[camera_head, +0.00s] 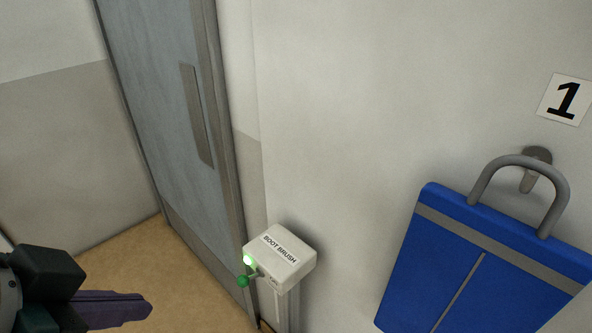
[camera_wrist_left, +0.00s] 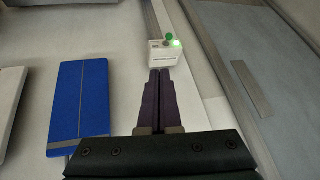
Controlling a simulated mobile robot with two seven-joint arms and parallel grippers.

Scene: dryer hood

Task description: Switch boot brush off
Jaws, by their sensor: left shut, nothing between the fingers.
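The boot brush switch box (camera_head: 280,256) is a white box labelled BOOT BRUSH on a post by the wall, right of the door. A lit green lamp (camera_head: 248,260) and a green-knobbed lever (camera_head: 243,281) are on its left side. My left gripper (camera_head: 148,305) is at the lower left of the head view, shut and empty, apart from the box. In the left wrist view, the shut fingers (camera_wrist_left: 160,74) point toward the box (camera_wrist_left: 163,54), with the green knob (camera_wrist_left: 170,38) and lit lamp (camera_wrist_left: 177,43) beyond. My right gripper is not in view.
A grey-blue door (camera_head: 165,110) with a long handle plate (camera_head: 197,115) stands left of the box. A blue bag-like item (camera_head: 450,260) hangs from a wall hook (camera_head: 530,180) on the right, below a number 1 sign (camera_head: 565,99). Tan floor (camera_head: 125,262) is clear before the door.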

